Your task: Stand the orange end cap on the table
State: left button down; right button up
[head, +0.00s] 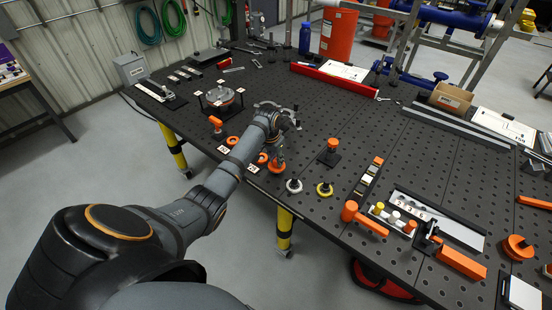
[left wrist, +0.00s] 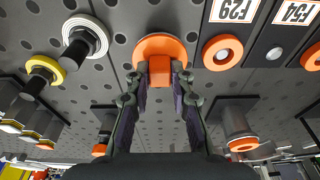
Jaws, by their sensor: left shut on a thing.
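The orange end cap (left wrist: 160,42) is a round disc with a blocky orange part rising from it toward my gripper. My left gripper (left wrist: 160,90) is shut on that blocky part, one finger on each side. In the head view, my left gripper (head: 277,153) is over the near edge of the black perforated table (head: 400,155), with the orange end cap (head: 277,168) beneath it. The disc faces the table top; I cannot tell whether it touches. My right gripper is not in view.
Orange rings (left wrist: 222,52) lie beside printed labels (left wrist: 234,10) near the cap. A white-ringed black piece (head: 293,185) and a yellow-ringed one (head: 324,189) stand on the other side. An orange-topped stand (head: 332,146) is behind them. Bare table lies farther back.

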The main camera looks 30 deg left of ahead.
pick_arm(q)
jog(key=shift+f+p, duration=0.1)
jog(key=shift+p, duration=0.2)
jog(key=shift+f, duration=0.2)
dwell(0.7)
jog(key=shift+f+b, duration=0.55)
jog(key=shift+f, duration=0.7)
jog(key=shift+w, duration=0.1)
jog(key=c, duration=1.1)
grip_release()
jog(key=shift+o, duration=1.3)
